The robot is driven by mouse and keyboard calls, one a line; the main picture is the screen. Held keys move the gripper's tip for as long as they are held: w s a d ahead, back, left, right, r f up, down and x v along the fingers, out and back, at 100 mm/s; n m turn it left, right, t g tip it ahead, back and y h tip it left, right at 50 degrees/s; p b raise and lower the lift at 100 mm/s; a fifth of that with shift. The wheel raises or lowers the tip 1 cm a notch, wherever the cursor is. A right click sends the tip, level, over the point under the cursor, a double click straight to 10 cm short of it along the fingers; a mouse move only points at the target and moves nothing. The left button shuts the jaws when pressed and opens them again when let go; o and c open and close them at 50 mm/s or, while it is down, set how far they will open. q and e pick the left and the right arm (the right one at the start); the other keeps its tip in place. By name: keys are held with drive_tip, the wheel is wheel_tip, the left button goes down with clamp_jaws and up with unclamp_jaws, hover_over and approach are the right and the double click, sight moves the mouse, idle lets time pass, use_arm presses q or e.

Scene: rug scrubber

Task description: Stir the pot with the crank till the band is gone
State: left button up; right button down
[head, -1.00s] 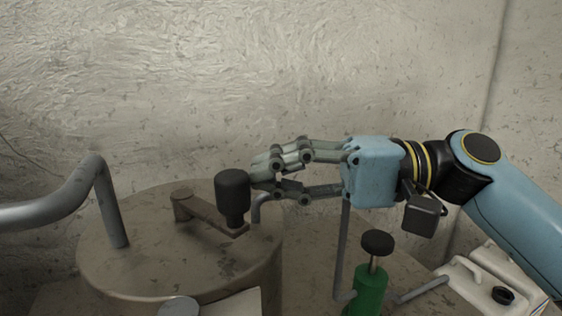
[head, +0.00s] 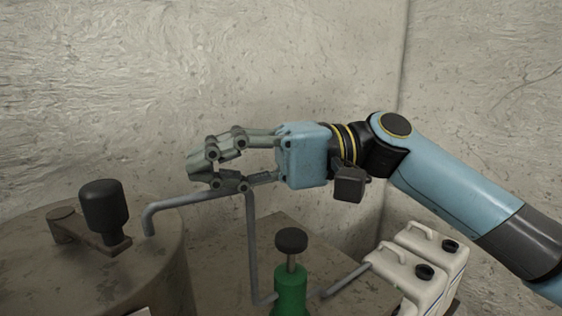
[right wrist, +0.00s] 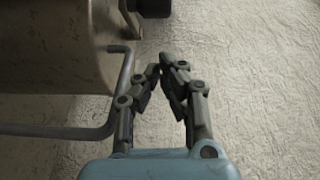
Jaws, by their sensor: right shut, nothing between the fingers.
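The pot is a brown drum (head: 150,270) at the lower left of the head view. Its crank (head: 85,232) lies across the top, with an upright black knob (head: 105,207) at its end. My right gripper (head: 192,172) is to the right of the knob and slightly higher in the picture, apart from it. Its fingers are shut and empty. In the right wrist view, the gripper's fingertips (right wrist: 163,68) are together, with the pot's wall (right wrist: 50,45) to their left and a dark part at the top edge. No band can be made out. My left gripper is out of view.
A bent grey pipe (head: 185,200) runs from above the pot to a green pump (head: 290,290) with a black knob. White jugs (head: 400,275) stand at the right. A pale wall (head: 240,70) closes off the back.

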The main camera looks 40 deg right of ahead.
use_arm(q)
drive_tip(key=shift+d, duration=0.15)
use_arm(e)
drive_tip(key=v, duration=0.7)
drive_tip(key=shift+s+d, duration=0.2)
drive_tip(key=shift+d, duration=0.15)
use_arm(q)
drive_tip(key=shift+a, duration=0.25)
use_arm(e)
drive_tip(key=c, duration=2)
unclamp_jaws()
